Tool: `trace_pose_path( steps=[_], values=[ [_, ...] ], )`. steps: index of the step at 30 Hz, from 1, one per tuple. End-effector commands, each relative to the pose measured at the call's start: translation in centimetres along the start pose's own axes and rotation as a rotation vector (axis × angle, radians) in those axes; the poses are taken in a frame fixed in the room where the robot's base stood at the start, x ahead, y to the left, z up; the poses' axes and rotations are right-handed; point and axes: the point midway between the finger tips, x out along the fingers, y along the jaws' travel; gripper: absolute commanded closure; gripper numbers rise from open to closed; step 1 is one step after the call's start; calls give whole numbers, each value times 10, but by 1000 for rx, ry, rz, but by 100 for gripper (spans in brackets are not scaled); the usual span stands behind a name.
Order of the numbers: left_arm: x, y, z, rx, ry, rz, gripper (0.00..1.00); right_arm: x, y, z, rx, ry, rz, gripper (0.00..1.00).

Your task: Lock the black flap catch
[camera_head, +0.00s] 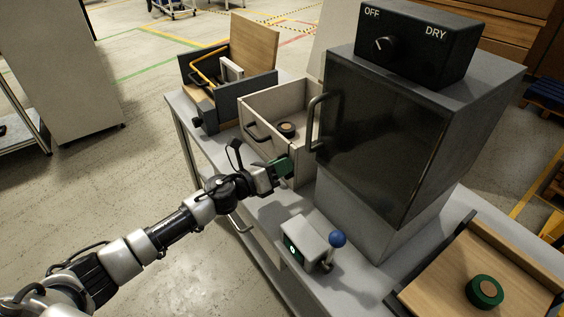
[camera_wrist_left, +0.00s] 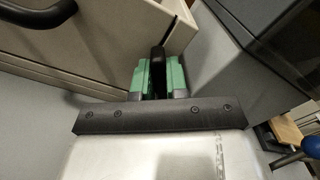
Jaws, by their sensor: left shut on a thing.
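My left gripper (camera_head: 281,168) is at the near right corner of an open beige box (camera_head: 246,105). In the left wrist view its green-padded fingers (camera_wrist_left: 158,76) are shut on a narrow black upright piece (camera_wrist_left: 158,66), which looks like the black flap catch. The piece stands against the beige wall (camera_wrist_left: 120,35), close to the grey cabinet side. In the head view the fingers hide this piece, and I cannot tell whether it is locked. My right gripper is in neither view.
A dark-doored cabinet (camera_head: 380,140) with a handle stands right of the beige box. A round piece (camera_head: 287,129) lies inside the box. A grey lever unit (camera_head: 308,243) with a blue ball (camera_head: 337,239) is in front. A green ring (camera_head: 485,291) sits on a wooden tray (camera_head: 440,284).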

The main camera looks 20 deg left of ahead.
Motion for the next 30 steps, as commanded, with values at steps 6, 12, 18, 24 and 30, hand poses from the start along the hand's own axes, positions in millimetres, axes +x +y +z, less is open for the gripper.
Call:
trace_pose_path(
  steps=[6,12,18,24,30],
  values=[
    [0,0,2,-209,-1,2,100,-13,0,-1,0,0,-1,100],
    [0,2,2,-399,-1,1,100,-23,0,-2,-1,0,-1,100],
    [0,3,2,-586,-2,2,100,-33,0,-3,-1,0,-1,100],
    [0,4,1,-755,-2,2,100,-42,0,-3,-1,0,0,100],
    [0,5,0,-884,-2,2,100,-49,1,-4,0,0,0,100]
  ],
)
